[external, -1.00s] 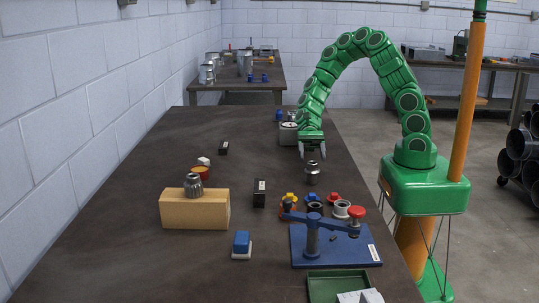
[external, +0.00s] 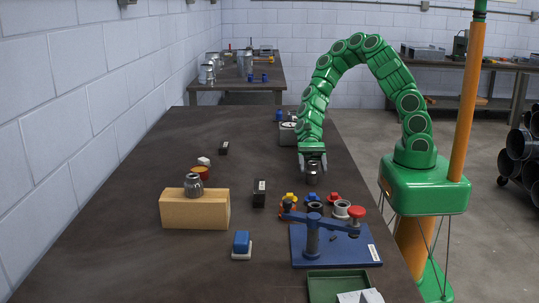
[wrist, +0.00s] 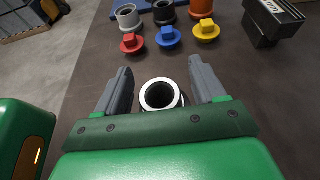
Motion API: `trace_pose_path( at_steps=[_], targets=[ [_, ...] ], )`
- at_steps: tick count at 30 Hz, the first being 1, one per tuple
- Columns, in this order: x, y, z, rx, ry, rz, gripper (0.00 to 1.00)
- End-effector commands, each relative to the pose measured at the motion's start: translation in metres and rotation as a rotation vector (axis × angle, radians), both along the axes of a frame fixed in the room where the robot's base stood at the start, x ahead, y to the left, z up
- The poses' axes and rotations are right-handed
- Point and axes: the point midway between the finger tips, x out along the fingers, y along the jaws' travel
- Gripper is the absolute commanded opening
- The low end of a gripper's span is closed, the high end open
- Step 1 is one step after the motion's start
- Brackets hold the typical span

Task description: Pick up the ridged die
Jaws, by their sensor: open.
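Two small grey metal dies are in view. One die (external: 313,171) stands upright on the dark table between the fingers of my gripper (external: 312,164); in the wrist view it is a hollow, ring-topped piece (wrist: 161,95). My gripper (wrist: 158,66) is open, one finger on each side of this die, with visible gaps. The other grey die (external: 194,187) stands on top of a wooden block (external: 195,212) to the left and looks fluted. Ridges on the die between my fingers are too small to make out.
A blue fixture (external: 340,247) with a lever arm and a red knob (external: 356,212) stands in front. Several coloured plugs and rings lie beside it. A black box (external: 259,193) and a blue-topped block (external: 241,243) are left.

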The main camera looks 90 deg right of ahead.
Motion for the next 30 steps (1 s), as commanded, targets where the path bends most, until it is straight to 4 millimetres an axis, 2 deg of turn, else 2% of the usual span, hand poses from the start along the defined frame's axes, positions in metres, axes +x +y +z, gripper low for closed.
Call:
trace_pose_path(
  at_steps=[1,2,12,15,25,30],
  targets=[
    [0.0000,-0.0001,0.0000,0.000,0.000,0.000,0.69],
    [0.0000,-0.0001,0.0000,0.000,0.000,0.000,0.65],
    [0.0000,-0.0004,-0.0001,0.000,0.000,0.000,0.13],
    [0.0000,-0.0005,-0.0003,-0.001,0.000,0.000,0.00],
    [0.0000,-0.0009,0.0002,-0.003,-0.001,0.000,0.00],
    [0.0003,-0.0008,0.0092,-0.001,-0.001,0.000,0.00]
  ],
)
